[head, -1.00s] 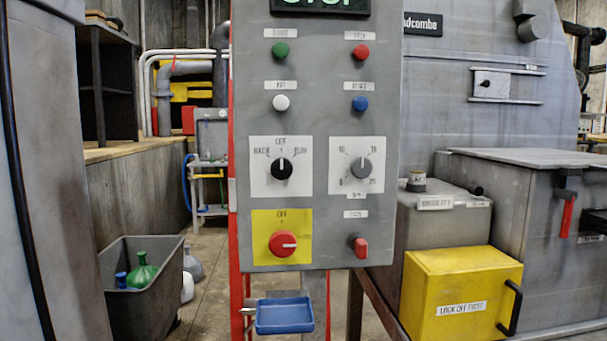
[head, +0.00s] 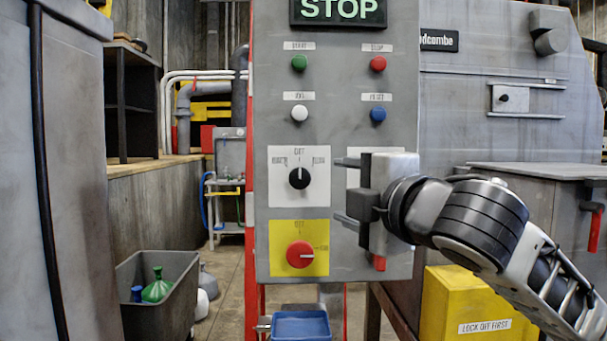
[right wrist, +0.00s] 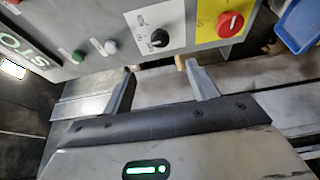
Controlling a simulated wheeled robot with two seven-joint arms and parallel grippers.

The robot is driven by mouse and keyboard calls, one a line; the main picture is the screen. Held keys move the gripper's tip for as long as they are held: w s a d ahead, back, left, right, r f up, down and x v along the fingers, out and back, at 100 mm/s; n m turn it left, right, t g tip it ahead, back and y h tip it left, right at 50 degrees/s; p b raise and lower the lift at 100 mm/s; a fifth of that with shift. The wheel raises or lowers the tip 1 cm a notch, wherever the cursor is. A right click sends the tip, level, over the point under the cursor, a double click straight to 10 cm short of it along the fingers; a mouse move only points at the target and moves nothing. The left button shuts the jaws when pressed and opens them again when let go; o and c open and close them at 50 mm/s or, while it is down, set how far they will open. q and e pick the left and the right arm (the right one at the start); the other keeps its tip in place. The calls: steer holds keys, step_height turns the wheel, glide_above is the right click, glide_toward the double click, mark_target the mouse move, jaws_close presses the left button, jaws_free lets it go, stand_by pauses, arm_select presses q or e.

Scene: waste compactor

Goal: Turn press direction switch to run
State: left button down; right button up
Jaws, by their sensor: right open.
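The press direction switch (head: 300,178) is a black round knob on a white plate on the grey control panel (head: 345,258). Its white pointer stands straight up at OFF; the right label looks like RUN. My right gripper (head: 342,191) is just right of the knob, its two fingers apart, one above the other, pointing left across the panel. In the right wrist view the knob (right wrist: 159,38) lies beyond the gap between the open, empty fingers (right wrist: 161,72). No contact with the knob shows. My left gripper is not in view.
A red rotary switch (head: 300,254) on a yellow plate sits below the knob. White (head: 300,114) and blue (head: 378,115) buttons are above. My gripper hides the grey dial. A blue tray (head: 302,326) is below the panel, a yellow box (head: 470,305) at lower right.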

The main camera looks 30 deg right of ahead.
mark_target(301, 179)
steer(key=w+p, duration=0.3)
steer(key=w, duration=0.2)
steer(key=w+d+p, duration=0.1)
steer(key=w+p, duration=0.2)
steer(key=w, duration=0.1)
steer(key=w+d+p, duration=0.1)
steer(key=w+p, duration=0.2)
steer(key=w, duration=0.2)
steer(key=shift+w+d, duration=0.2)
steer(key=shift+w, duration=0.15)
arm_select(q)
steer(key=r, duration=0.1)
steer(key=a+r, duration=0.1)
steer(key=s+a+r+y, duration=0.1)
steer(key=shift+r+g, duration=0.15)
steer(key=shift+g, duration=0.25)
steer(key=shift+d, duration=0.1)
arm_select(e)
steer(key=shift+f, duration=0.1)
steer(key=c, duration=1)
